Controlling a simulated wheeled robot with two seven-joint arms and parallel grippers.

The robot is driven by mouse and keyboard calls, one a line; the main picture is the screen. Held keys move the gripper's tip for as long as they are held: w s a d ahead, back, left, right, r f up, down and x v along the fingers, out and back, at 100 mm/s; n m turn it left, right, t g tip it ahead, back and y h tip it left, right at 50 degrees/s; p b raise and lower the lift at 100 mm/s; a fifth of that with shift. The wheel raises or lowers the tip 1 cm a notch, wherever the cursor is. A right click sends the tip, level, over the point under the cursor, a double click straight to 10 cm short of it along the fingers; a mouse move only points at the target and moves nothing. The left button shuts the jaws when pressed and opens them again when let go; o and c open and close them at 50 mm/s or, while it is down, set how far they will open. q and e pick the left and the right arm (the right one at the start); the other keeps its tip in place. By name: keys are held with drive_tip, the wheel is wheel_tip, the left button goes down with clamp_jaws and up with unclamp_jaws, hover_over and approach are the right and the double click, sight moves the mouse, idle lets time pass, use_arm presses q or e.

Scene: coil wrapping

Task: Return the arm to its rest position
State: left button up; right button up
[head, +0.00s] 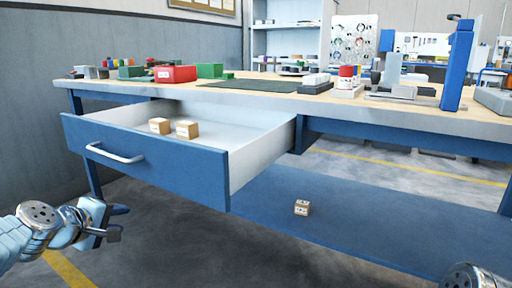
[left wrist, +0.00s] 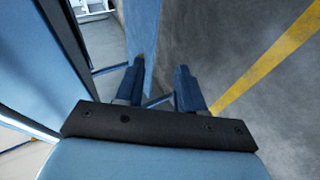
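My left gripper (head: 118,222) is at the lower left of the head view, in front of and below the open drawer (head: 150,170). Its two fingers (left wrist: 163,85) stand apart in the left wrist view, with nothing between them but floor and part of the blue bench frame. It is apart from the drawer handle (head: 112,153). A piece of my right arm (head: 472,277) shows at the bottom right corner of the head view. My right gripper is outside the picture.
The blue drawer is pulled out and holds two small cardboard boxes (head: 174,128). Another small box (head: 302,207) lies on the blue lower shelf (head: 360,225). The bench top (head: 225,96) carries red and green bins, a dark mat and a blue upright fixture (head: 457,65). Floor around my left gripper is clear.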

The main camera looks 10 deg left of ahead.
use_arm(q)
drive_tip(key=w+d+f+m+g+h, duration=0.1)
drive_tip(key=d+f+m+g, duration=0.35)
drive_tip(key=f, duration=0.95)
drive_tip(key=w+d+f+m+g, duration=0.1)
drive_tip(key=d+f, duration=0.6)
drive_tip(key=f, duration=0.8)
drive_tip(key=s+d+f+m+g+h, duration=0.3)
drive_tip(key=s+d+f+m+g, duration=0.4)
drive_tip(key=s+d+f, duration=1.1)
wheel_tip(320, 180, up, 12)
drive_tip(key=a+t+p, duration=0.1)
drive_tip(key=a+p, duration=0.1)
drive_tip(key=p, duration=1.1)
drive_tip(key=shift+f+p, duration=0.2)
drive_tip(key=shift+p, duration=0.1)
drive_tip(key=shift+s+m, duration=0.1)
drive_tip(key=shift+m, duration=0.15)
drive_tip(key=shift+f, duration=0.15)
